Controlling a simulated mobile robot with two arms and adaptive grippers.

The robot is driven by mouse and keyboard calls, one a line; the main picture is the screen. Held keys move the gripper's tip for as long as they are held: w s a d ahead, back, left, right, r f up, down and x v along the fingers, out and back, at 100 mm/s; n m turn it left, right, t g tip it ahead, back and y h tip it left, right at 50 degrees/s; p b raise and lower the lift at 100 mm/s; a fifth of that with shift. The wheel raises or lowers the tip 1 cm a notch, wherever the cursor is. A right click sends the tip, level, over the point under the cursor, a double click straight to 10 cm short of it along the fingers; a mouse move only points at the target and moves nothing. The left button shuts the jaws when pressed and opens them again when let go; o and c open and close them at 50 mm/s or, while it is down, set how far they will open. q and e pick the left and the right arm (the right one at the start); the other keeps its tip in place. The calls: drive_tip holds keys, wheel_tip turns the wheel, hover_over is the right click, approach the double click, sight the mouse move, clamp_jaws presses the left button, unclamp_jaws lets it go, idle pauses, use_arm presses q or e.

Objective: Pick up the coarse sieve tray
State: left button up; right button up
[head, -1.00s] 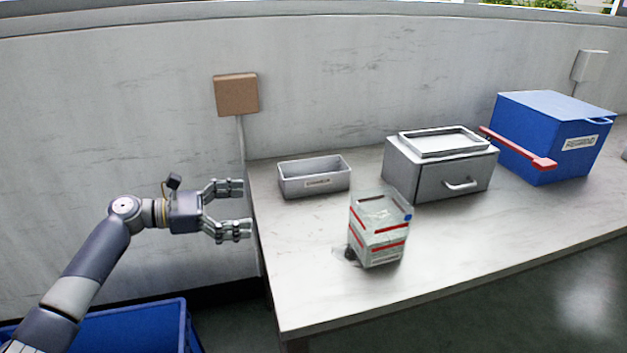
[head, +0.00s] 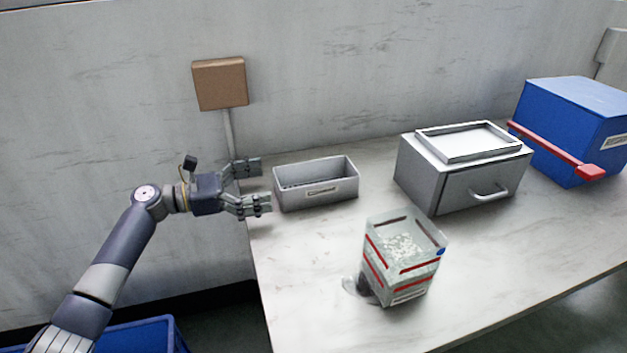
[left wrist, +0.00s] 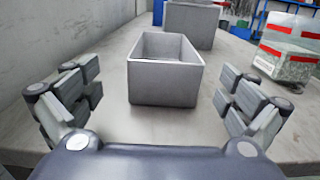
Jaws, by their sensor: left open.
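The coarse sieve tray is most likely the grey open-topped rectangular tray (head: 316,192) with a label on its front, at the left end of the table; the label is too small to read. It also shows in the left wrist view (left wrist: 165,86), straight ahead between the fingers. My left gripper (head: 262,186) is open and empty, just left of the tray's near end and apart from it. In the left wrist view the open fingers (left wrist: 160,100) stand on either side of the tray, short of it. My right gripper is not in view.
A clear box with red stripes and pale granules (head: 402,265) stands in front of the tray. A grey drawer unit (head: 420,187) with a shallow tray (head: 450,157) on top is to the right. A blue box (head: 570,110) with a red bar stands farther right.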

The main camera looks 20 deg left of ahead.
sight(276, 181)
use_arm(q)
drive_tip(key=x, duration=0.3)
drive_tip(key=shift+d+r, duration=0.1)
drive_tip(key=shift+d, duration=0.35)
drive_tip(key=shift+b+x, duration=0.65)
drive_tip(key=shift+x, duration=2.15)
drive_tip(key=shift+c, duration=0.5)
drive_tip(key=c, duration=1.1)
